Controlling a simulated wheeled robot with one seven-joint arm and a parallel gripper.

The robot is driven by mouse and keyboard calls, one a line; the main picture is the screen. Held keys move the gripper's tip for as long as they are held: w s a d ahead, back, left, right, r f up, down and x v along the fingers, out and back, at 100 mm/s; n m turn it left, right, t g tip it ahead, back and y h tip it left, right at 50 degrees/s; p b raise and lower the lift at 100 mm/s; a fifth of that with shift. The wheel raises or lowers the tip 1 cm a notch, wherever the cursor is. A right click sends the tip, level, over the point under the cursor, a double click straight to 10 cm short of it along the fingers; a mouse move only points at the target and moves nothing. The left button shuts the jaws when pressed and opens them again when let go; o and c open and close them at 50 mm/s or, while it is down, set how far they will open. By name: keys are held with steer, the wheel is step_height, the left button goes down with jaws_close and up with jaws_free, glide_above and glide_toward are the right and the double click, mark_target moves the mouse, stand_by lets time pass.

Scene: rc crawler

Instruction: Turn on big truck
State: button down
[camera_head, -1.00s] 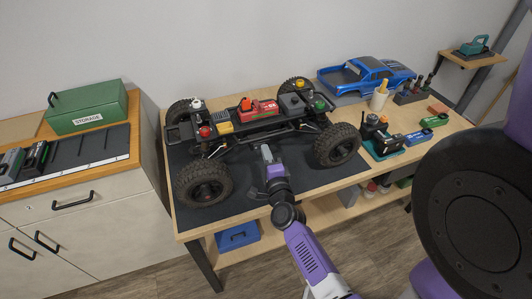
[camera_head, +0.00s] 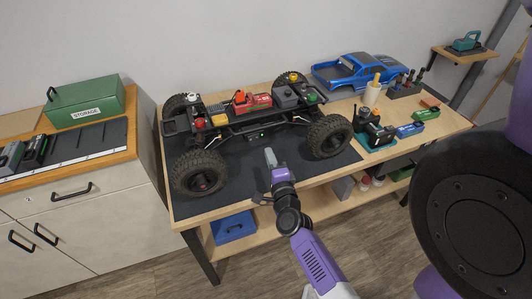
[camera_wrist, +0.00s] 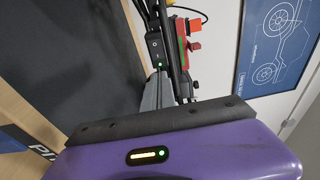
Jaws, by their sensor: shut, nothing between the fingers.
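The big truck (camera_head: 248,120) is a bare black crawler chassis with large knobby tyres, standing on the workbench mat. A red part (camera_head: 252,101) sits on top of it. On its near side is a black box (camera_head: 258,136) with a small green light. In the wrist view this box (camera_wrist: 155,42) shows a switch, and a green light glows at its lower end. My gripper (camera_head: 270,157) is shut and empty in front of the truck's near side, pointing toward it. In the wrist view its grey fingers (camera_wrist: 158,90) lie just below the box; contact cannot be told.
A dark mat (camera_head: 235,192) covers the bench front. A blue truck body (camera_head: 362,71), a cup (camera_head: 372,92), a black-and-teal device (camera_head: 374,130) and small coloured packs stand right. A green storage box (camera_head: 84,101) is on the left cabinet. A blue box (camera_head: 234,227) lies below.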

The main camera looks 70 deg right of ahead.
steer(key=s+a+b, duration=0.1)
steer(key=s+a, duration=0.4)
steer(key=shift+s+b, duration=0.2)
steer(key=shift+b, duration=0.1)
stand_by(0.5)
steer(key=a+r+n+t+y, duration=0.3)
steer(key=a+n, duration=0.5)
steer(key=n, duration=0.1)
steer(key=a+r+n+t+y, duration=0.2)
steer(key=a+r+n, duration=0.2)
steer(key=a+n, duration=0.45)
steer(key=s+a+r+n+y, duration=0.1)
steer(key=s+a+n+y, duration=0.3)
steer(key=a, duration=0.4)
steer(key=s+a+r+n+y, duration=0.1)
steer(key=s+a+n+y, duration=0.4)
steer(key=a+n, duration=0.3)
steer(key=shift+y, duration=0.5)
steer(key=shift+a+r, duration=0.1)
